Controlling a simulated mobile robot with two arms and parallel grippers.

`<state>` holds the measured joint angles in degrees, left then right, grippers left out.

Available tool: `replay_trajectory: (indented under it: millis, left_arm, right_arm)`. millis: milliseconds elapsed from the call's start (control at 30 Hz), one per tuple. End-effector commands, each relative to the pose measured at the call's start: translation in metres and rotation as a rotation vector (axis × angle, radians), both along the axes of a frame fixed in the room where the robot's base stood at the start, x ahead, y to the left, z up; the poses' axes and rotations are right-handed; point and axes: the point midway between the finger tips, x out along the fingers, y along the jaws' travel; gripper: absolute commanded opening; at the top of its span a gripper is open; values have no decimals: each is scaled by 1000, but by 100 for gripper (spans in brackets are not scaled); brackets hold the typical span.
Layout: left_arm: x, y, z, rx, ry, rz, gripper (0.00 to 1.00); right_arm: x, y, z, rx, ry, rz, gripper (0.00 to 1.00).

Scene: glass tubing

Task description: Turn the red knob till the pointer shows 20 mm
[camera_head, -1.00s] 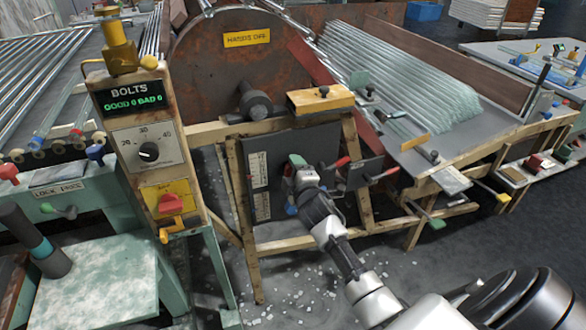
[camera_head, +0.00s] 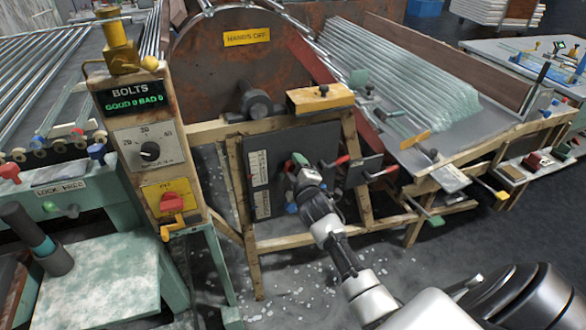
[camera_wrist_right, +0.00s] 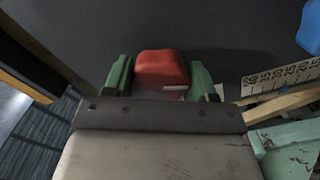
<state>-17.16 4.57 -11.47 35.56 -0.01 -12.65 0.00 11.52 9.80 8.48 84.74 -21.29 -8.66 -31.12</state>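A red knob (camera_wrist_right: 160,70) on a dark upright panel (camera_head: 268,150) sits between the green fingers of my right gripper (camera_wrist_right: 160,80), which look closed against its sides. In the head view my right gripper (camera_head: 298,165) is at the panel and hides the knob. A white scale (camera_wrist_right: 282,78) with numbers lies right of the knob in the wrist view. My left gripper is not in view.
A blue knob (camera_wrist_right: 311,28) is near the scale. Wooden frame legs surround the panel.

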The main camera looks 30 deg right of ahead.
Motion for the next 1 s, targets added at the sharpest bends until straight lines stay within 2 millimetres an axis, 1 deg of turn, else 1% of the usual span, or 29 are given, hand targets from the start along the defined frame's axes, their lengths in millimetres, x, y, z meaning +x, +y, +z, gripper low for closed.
replay_trajectory:
  millis: [33, 100, 167, 433, 533, 667, 900, 1000]
  left_arm:
    - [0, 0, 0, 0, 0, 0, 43]
    - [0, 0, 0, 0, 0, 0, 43]
    - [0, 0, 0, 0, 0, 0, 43]
    - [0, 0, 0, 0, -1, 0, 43]
    - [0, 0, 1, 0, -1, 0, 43]
    - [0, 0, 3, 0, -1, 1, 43]
    - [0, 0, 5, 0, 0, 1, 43]
    - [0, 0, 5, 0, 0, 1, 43]
  right_arm:
    - [-1, 0, -2, 0, 5, -1, 63]
    - [0, 0, -2, 0, 5, -1, 73]
    - [0, 0, -2, 0, 4, 0, 81]
    - [-1, 0, -1, 0, 2, 0, 81]
    - [-8, 2, -1, -1, 3, 0, 81]
    - [-28, 7, -1, -1, 4, 0, 81]
    - [-76, 18, -2, 1, 4, 0, 81]
    - [-90, 22, -2, 1, 4, 0, 81]
